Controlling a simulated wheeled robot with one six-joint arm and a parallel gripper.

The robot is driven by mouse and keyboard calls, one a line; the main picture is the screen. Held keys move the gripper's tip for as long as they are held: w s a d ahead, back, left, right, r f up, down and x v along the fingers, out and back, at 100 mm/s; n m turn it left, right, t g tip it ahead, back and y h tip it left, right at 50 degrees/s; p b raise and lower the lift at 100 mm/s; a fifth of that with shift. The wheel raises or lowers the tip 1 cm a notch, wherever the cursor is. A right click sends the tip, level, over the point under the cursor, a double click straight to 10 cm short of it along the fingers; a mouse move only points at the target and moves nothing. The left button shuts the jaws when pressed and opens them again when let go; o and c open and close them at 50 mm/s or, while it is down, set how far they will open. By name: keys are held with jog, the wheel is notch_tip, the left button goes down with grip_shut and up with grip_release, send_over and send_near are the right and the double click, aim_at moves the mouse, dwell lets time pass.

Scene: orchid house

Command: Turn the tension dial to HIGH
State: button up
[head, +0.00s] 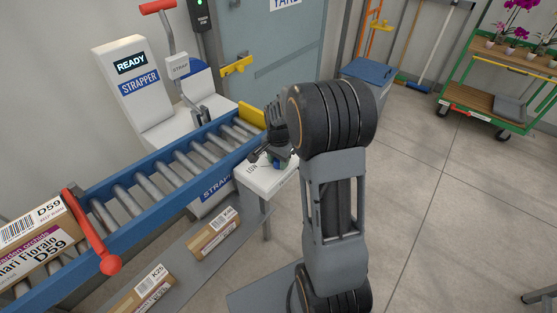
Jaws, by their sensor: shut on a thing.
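The tension dial stands on the top of a small white box (256,174) at the end of the roller conveyor. A printed label that looks like LOW shows on the box top, left of my gripper. My gripper (270,160) points down at this box top and is shut on the dial. The dial is mostly hidden behind the fingers, with a bit of blue and green showing by them. I cannot tell which mark the dial points to. A HIGH mark is not visible.
The strapper (128,85) with its READY display stands behind the blue conveyor (150,205). A carton (38,235) lies on the rollers near a red-knobbed lever (95,235). Smaller cartons sit on a lower shelf. A plant trolley (500,75) is at the back right; the floor there is clear.

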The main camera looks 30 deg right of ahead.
jog(key=shift+w+m, duration=0.1)
jog(key=shift+m, duration=0.2)
dwell(0.4)
jog(key=o, duration=0.9)
jog(key=shift+o, duration=0.2)
notch_tip(320, 180, up, 14)
jog(key=shift+p, duration=0.3)
jog(key=shift+f, duration=0.1)
